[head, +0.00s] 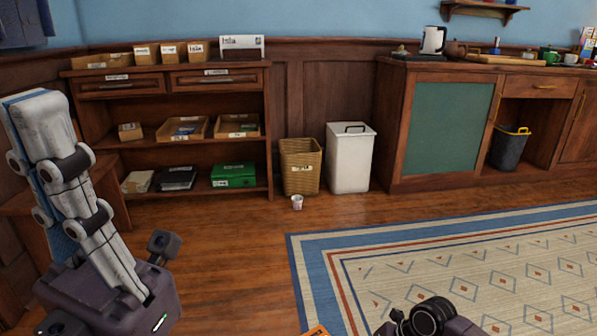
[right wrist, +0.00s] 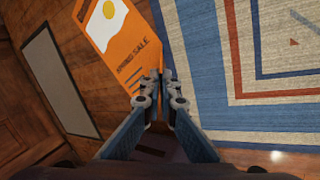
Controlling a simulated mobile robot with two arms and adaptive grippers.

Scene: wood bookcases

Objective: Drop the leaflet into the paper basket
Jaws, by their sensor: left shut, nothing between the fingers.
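The orange leaflet (right wrist: 118,50) shows a fried-egg picture and the word SALE. My right gripper (right wrist: 160,82) is shut on its near edge in the right wrist view. Only a small orange corner of the leaflet (head: 316,331) shows at the bottom of the head view. A wicker basket (head: 301,180) with a white label stands on the floor by the shelf; the label is too small to read. It is well apart from both grippers. My left gripper (head: 38,105) is shut and empty at the left of the head view.
A dark bin (head: 508,152) is in the cabinet niche. A shelf unit (head: 200,150) is at left.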

